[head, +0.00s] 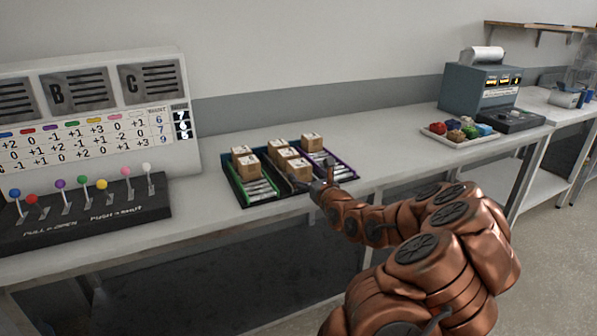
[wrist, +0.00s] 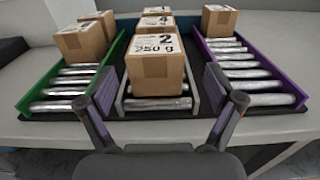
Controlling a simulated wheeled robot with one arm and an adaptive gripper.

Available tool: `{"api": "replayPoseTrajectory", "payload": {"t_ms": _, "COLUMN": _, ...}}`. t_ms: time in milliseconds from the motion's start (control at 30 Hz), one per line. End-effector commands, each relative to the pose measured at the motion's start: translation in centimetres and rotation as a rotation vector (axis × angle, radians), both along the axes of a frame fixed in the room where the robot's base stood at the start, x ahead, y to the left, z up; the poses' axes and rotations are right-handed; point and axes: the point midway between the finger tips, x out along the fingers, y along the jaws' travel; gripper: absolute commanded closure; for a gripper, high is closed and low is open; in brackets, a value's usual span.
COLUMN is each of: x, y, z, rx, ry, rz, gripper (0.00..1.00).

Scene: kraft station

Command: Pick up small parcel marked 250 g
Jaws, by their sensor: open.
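A small brown cardboard parcel with a white label (wrist: 157,67) sits at the front of the middle lane of a roller rack. Its label shows a 2 and what reads as 250 g. In the head view this parcel (head: 297,169) is the nearest in the middle lane, beside my gripper (head: 313,175). In the wrist view my gripper (wrist: 160,104) is open and empty. Its two fingers are spread on the near side of the parcel, one toward its left and one toward its right, with no contact visible.
Behind it stands a parcel marked 4 (wrist: 156,23). The green-sided left lane (wrist: 50,86) holds two parcels, and the purple-sided right lane (wrist: 270,77) one at the back. A lever panel (head: 85,212) stands left; a tray of coloured items (head: 430,134) lies right.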

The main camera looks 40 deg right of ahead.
Motion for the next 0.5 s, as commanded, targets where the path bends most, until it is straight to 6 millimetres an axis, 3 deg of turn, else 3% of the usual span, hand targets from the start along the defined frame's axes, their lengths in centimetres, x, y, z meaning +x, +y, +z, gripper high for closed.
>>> {"api": "replayPoseTrajectory", "payload": {"t_ms": 500, "x": 4.8, "y": -1.2, "z": 0.2, "rx": -0.002, "ry": 0.003, "rz": 0.001, "gripper": 0.08}}
